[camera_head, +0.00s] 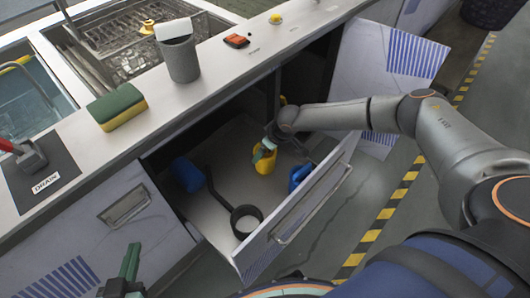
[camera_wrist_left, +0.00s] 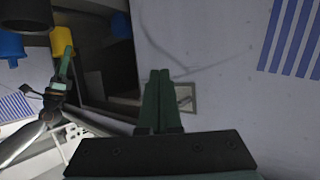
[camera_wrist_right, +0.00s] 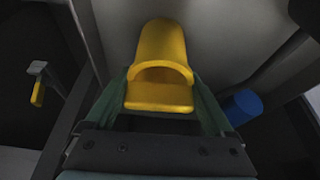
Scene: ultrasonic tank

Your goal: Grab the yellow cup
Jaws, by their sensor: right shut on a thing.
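The yellow cup (camera_head: 264,161) is inside the open drawer, near its middle. My right gripper (camera_head: 262,150) reaches in from the right and is shut on the cup. In the right wrist view the cup (camera_wrist_right: 162,65) sits between the two green fingers (camera_wrist_right: 160,105), its rounded body pointing away. It also shows at the upper left of the left wrist view (camera_wrist_left: 62,42). My left gripper (camera_head: 128,268) is at the lower left, outside the drawer and in front of the cabinet. Its fingers look together and empty in the left wrist view (camera_wrist_left: 158,100).
The drawer (camera_head: 300,215) also holds a blue cup (camera_head: 187,174), a dark ring with a handle (camera_head: 246,219) and another blue object (camera_head: 300,176). A cabinet door (camera_head: 390,60) stands open behind. A sponge (camera_head: 118,107) and a grey container (camera_head: 180,60) stand on the counter.

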